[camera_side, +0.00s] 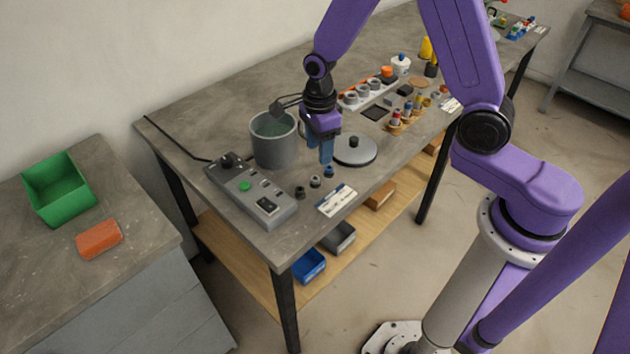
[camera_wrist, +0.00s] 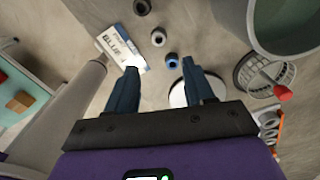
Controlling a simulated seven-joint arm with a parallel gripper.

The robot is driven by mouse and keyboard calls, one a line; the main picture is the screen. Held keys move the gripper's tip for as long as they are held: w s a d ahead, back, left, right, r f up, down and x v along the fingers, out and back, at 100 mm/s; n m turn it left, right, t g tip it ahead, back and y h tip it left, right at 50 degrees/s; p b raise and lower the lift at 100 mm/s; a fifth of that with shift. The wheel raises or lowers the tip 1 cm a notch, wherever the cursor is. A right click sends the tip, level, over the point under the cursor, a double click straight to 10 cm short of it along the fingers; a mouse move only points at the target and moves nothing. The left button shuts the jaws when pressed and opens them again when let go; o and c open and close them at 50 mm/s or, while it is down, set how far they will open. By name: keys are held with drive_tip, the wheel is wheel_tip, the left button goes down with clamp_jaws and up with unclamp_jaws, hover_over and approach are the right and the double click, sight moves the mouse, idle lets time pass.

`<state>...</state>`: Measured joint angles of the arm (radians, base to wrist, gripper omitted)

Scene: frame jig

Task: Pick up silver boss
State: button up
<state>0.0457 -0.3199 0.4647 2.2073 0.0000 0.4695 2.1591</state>
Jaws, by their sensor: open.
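Three small round bosses stand in a short row on the grey bench. The middle one (camera_side: 315,181) looks grey with a pale centre in the wrist view (camera_wrist: 158,37), and seems to be the silver boss. A blue boss (camera_side: 329,171) stands on one side of it, also seen in the wrist view (camera_wrist: 172,60). A dark boss (camera_side: 300,192) stands on the other side, at the top of the wrist view (camera_wrist: 141,7). My gripper (camera_side: 327,155) is open and empty above the bench, near the blue boss; its two blue fingers (camera_wrist: 160,75) show apart in the wrist view.
A tall grey bucket (camera_side: 273,150) stands close to my gripper, and a round grey lid (camera_side: 355,150) with a knob lies beside it. A control box (camera_side: 250,192) and a printed card (camera_side: 337,199) flank the bosses. The bench's front edge is near.

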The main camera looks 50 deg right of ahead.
sight(316, 178)
wheel_tip(316, 178, down, 3)
drive_tip(key=shift+w+a+f, duration=0.1)
drive_tip(key=shift+a+f, duration=0.1)
drive_tip(key=shift+f, duration=1.15)
drive_tip(key=shift+a+f, duration=0.2)
drive_tip(key=shift+f, duration=1.15)
clamp_jaws()
